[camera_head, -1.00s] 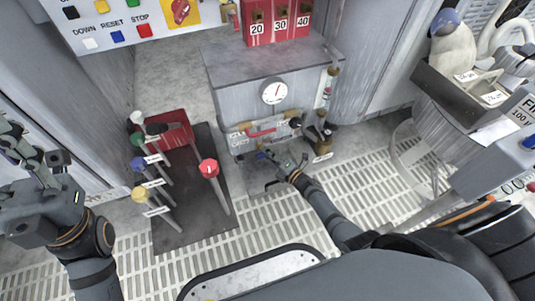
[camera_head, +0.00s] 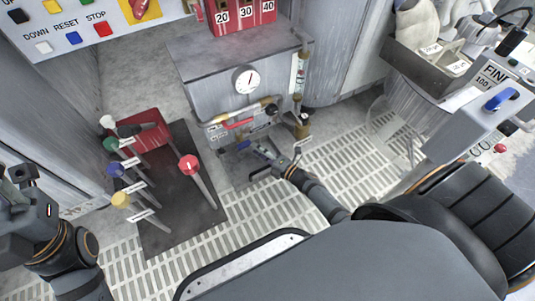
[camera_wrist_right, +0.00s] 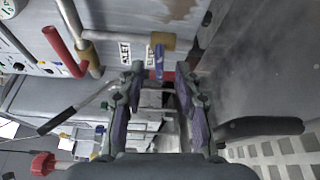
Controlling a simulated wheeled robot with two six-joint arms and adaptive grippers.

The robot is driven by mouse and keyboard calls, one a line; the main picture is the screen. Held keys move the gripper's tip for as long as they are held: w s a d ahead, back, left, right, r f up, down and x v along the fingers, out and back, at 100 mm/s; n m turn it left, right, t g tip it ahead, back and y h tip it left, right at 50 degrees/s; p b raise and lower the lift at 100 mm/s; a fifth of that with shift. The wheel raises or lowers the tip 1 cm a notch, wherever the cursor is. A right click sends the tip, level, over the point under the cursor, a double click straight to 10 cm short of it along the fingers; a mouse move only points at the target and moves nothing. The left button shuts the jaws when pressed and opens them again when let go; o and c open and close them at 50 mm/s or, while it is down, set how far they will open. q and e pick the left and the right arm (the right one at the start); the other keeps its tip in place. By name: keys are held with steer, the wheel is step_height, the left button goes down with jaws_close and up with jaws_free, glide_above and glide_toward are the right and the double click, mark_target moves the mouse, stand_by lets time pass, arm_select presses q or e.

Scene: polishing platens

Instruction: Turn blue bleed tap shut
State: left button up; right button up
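The small blue tap handle (camera_head: 243,146) is low on the front of the grey cabinet (camera_head: 213,98), below the red-handled pipe. In the right wrist view the blue handle (camera_wrist_right: 159,62) points toward the camera, just beyond and between my fingertips. My right gripper (camera_head: 263,154) is at the cabinet's lower front, close to the tap. The right wrist view shows its fingers (camera_wrist_right: 160,78) apart with nothing visibly clamped. Contact with the handle cannot be told. My left gripper (camera_head: 24,176) is at the left edge, away from the cabinet and partly cut off.
A red lever (camera_head: 237,124) and a gauge (camera_head: 246,79) are on the cabinet. Knobbed levers, including a red one (camera_head: 188,163), stand on a dark plate (camera_head: 176,231) to the left. Another blue handle (camera_head: 500,99) is far right. Grated floor (camera_head: 325,158) lies right of the cabinet.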

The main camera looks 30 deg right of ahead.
steer(key=v, duration=0.6)
steer(key=shift+s, duration=0.15)
steer(key=shift+o, duration=0.4)
steer(key=shift+d, duration=0.1)
